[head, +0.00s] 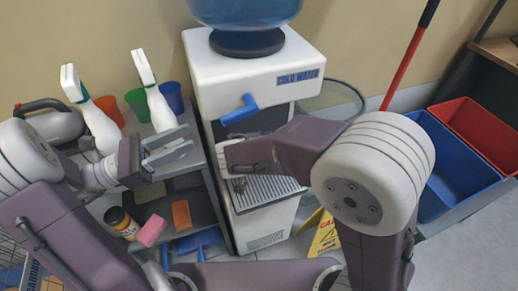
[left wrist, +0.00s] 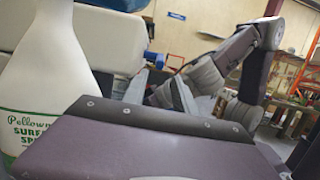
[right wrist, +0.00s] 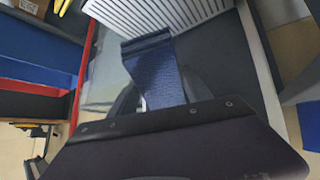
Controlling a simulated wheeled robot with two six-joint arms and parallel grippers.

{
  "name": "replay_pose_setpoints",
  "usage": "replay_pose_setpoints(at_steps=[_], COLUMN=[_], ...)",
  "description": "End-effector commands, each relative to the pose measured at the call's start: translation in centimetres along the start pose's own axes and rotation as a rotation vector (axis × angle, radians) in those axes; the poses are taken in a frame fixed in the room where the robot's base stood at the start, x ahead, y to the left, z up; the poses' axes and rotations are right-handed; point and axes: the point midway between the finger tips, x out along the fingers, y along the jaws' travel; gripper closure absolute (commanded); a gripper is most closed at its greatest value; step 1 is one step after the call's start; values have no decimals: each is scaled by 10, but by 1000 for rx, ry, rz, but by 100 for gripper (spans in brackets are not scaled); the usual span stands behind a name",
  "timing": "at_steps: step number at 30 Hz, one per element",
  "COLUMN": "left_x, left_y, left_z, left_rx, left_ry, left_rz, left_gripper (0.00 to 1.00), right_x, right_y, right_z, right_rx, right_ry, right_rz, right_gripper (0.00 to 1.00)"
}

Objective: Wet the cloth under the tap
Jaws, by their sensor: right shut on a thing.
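The white water cooler (head: 255,75) stands in the middle of the head view, with a blue tap (head: 240,110) on its front and a grey slatted drip tray (head: 262,192) below. My right gripper (head: 232,168) is in front of the cooler, below the tap and above the tray. It is shut on the dark blue cloth (right wrist: 160,72), which hangs from it in the right wrist view, with the white slats beyond. In the head view the cloth is mostly hidden. My left gripper (head: 172,148) is open and empty at the left, in front of a white spray bottle.
Two white spray bottles (head: 158,105) and coloured cups (head: 137,104) stand on the grey shelf left of the cooler. A sponge (head: 181,214) and jar (head: 120,222) sit lower. Blue (head: 455,170) and red (head: 480,130) bins and a yellow sign (head: 326,236) are at right.

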Motion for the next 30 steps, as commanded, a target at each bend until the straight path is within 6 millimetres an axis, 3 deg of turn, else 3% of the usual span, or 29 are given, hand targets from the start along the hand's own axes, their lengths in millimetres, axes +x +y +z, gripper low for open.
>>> replay_pose_setpoints(at_steps=[1, 3, 9, 14, 30], left_x=[-1, -6, -22, -19, 65], left_y=[0, 0, 1, 1, 0], left_z=[2, 6, 13, 12, -17], left_rx=[6, 15, 6, -1, 1], left_ry=[22, 108, 327, 337, 334], left_rz=[-4, -14, 0, 1, -2], left_gripper=[84, 100, 100, 100, 100], right_x=[0, 0, 0, 0, 0], right_y=[0, 0, 0, 0, 0], right_z=[0, 0, 0, 0, 0], right_rx=[0, 0, 0, 0, 0], right_ry=[0, 0, 0, 0, 0], right_rz=[0, 0, 0, 0, 0], right_gripper=[75, 75, 75, 75, 75])
